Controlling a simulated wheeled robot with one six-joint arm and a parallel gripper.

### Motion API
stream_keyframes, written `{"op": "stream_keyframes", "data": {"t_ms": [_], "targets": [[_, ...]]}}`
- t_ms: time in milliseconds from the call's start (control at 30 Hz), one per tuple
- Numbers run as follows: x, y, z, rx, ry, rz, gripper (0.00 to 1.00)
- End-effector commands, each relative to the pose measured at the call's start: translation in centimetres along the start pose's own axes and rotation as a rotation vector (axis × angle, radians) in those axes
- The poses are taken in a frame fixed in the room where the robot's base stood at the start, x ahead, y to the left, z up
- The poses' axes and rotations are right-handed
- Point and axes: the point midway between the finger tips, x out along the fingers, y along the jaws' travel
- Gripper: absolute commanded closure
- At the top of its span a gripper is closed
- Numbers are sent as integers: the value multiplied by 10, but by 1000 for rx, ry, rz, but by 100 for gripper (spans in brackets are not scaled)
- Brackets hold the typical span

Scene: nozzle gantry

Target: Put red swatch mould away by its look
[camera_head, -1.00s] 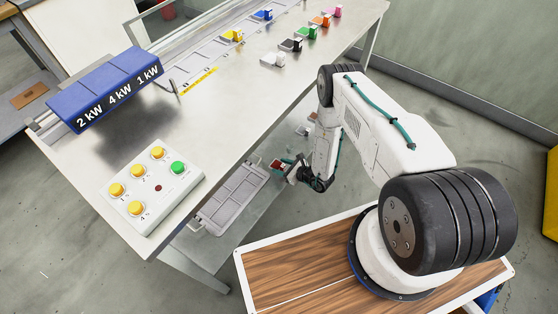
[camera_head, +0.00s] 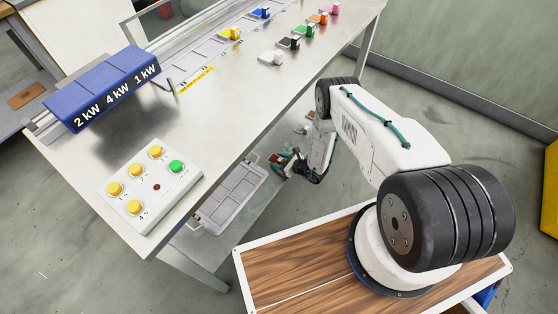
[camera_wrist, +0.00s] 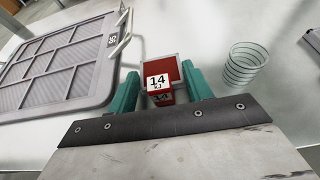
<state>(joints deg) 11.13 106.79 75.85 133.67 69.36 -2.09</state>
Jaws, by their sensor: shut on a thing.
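The red swatch mould (camera_wrist: 172,72) is between the two teal fingers of my gripper (camera_wrist: 160,90) in the wrist view. It has a white label reading "14 kJ" on its near block and a flat red plate with a pale rim behind. My gripper (camera_head: 281,161) is shut on it, beside the table edge and over the lower shelf, in the head view. A grey compartmented tray (camera_wrist: 108,82) lies left of the mould in the wrist view, with a small tag reading what looks like "S2". The tray also shows on the lower shelf (camera_head: 213,226) in the head view.
A clear ribbed cup (camera_wrist: 243,66) stands right of the mould. On the table top are a button box (camera_head: 190,186), a blue kW sign (camera_head: 100,72) and several coloured moulds, including a white one (camera_head: 270,58). The table edge overhangs the shelf.

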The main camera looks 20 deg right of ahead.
Motion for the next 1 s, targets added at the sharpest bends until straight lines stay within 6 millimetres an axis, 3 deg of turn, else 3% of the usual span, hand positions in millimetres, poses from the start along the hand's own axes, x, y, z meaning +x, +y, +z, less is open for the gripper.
{"op": "stream_keyframes", "data": {"t_ms": [33, 67, 100, 133, 533, 1000], "targets": [[1, 0, -2, 0, 0, 0, 74], [0, 0, -1, 0, 0, 0, 42], [0, 0, -1, 0, 0, 0, 30], [0, 0, -1, 0, 0, 0, 28], [-8, 0, 1, 2, 3, -1, 28], [-101, -1, 2, 3, 1, -3, 28]]}}
